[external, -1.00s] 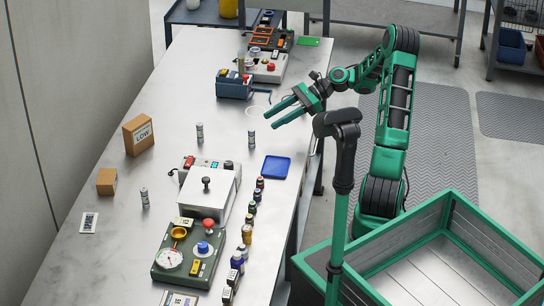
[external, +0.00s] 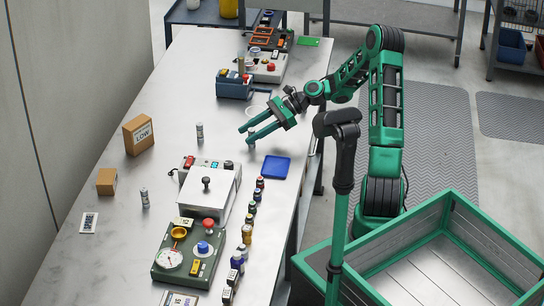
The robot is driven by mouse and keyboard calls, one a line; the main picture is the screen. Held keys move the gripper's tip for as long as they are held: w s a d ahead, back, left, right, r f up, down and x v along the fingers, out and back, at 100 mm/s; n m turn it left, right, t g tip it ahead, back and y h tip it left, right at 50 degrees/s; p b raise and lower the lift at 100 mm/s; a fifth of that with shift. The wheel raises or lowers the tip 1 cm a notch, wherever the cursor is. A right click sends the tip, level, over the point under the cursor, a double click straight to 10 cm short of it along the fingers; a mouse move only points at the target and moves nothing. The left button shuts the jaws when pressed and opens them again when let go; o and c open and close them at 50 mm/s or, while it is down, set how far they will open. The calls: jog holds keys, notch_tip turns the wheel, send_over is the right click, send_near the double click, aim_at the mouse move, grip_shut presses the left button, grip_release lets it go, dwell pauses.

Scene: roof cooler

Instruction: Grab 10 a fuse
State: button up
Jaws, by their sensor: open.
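Small grey cylinders with printed bands, which look like the fuses, stand upright on the steel bench. One fuse (external: 200,132) is left of my gripper, and another fuse (external: 145,198) is at the lower left near a small brown box. A third fuse (external: 251,145) is mostly hidden at the lower fingertip of my gripper; only its lower end shows. Ratings on the fuses are too small to read. My gripper (external: 245,136) is open, its two green fingers pointing left and down over the bench. I cannot tell whether that third fuse is between the fingers or behind them.
A blue tray (external: 276,167) lies just below my gripper. A silver-lidded device (external: 208,190), a row of small bottles (external: 252,208) and a green gauge panel (external: 188,255) fill the front. A blue box (external: 234,84) stands behind.

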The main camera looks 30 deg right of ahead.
grip_shut()
jog(key=shift+r, duration=0.15)
